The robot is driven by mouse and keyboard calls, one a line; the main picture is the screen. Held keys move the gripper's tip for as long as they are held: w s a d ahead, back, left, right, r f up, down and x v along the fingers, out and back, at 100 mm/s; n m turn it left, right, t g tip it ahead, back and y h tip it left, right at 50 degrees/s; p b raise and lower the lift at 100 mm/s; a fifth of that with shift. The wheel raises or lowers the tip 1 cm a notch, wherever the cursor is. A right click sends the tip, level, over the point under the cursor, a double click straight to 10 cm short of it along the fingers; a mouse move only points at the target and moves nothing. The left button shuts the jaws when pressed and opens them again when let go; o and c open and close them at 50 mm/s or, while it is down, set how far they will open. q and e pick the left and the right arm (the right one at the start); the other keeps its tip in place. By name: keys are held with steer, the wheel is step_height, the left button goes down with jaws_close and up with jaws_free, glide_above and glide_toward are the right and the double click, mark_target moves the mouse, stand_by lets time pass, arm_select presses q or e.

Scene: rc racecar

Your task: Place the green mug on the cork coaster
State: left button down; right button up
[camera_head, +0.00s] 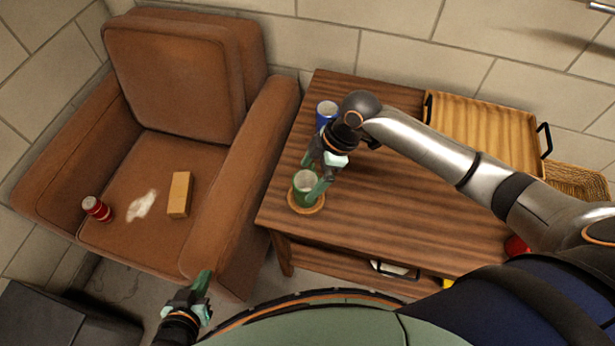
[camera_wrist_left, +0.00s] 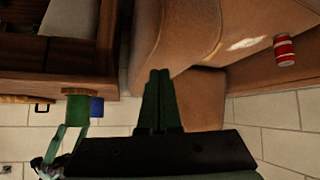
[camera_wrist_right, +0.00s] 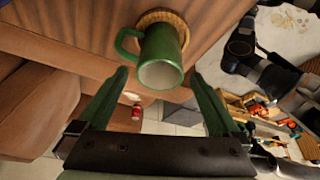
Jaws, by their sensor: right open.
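The green mug (camera_head: 304,180) stands upright over the round cork coaster (camera_head: 313,209) near the left edge of the wooden table. In the right wrist view the mug (camera_wrist_right: 162,58) has its open rim toward me, its handle to the left, and its base against the coaster (camera_wrist_right: 165,16). My right gripper (camera_head: 314,174) is open at the mug; in its wrist view the fingers are spread to either side, with gaps to the mug. My left gripper (camera_head: 202,292) is shut and empty, low in front of the armchair; its fingers (camera_wrist_left: 160,75) meet in its wrist view.
A blue mug (camera_head: 326,112) stands behind the green one. A wooden tray (camera_head: 485,125) with black handles lies at the table's back right, beside a wicker basket (camera_head: 578,182). A brown armchair (camera_head: 185,75) left of the table holds a red can (camera_head: 96,208) and a tan block (camera_head: 179,194).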

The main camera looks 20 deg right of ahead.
arm_select(q)
steer(key=shift+s+a+r+p, duration=0.1)
steer(key=shift+s+a+p, duration=0.4)
steer(key=shift+a+p, duration=0.15)
arm_select(e)
steer(key=v, duration=1)
arm_select(q)
steer(key=shift+w+d+r, duration=0.1)
arm_select(e)
steer(key=s+a+f+m+t+h, duration=0.1)
steer(key=s+a+f+m+t, duration=0.2)
steer(key=s+f+m, duration=0.45)
steer(key=s+d+m+h, duration=0.3)
steer(key=s+d+m, duration=0.35)
steer(key=s, duration=0.25)
arm_select(q)
step_height(320, 180, up, 6)
steer(key=p, duration=0.6)
steer(key=shift+a+r+p, duration=0.2)
steer(key=shift+a+p, duration=0.1)
arm_select(e)
steer(key=shift+w+a+f+t+y, duration=0.45)
steer(key=shift+w+a+f+t, duration=0.55)
steer(key=shift+t, duration=0.25)
steer(key=shift+w+a+f+t+y, duration=0.45)
steer(key=shift+w+a+f+t, duration=0.4)
steer(key=shift+f+t, duration=0.3)
steer(key=shift+r, duration=0.1)
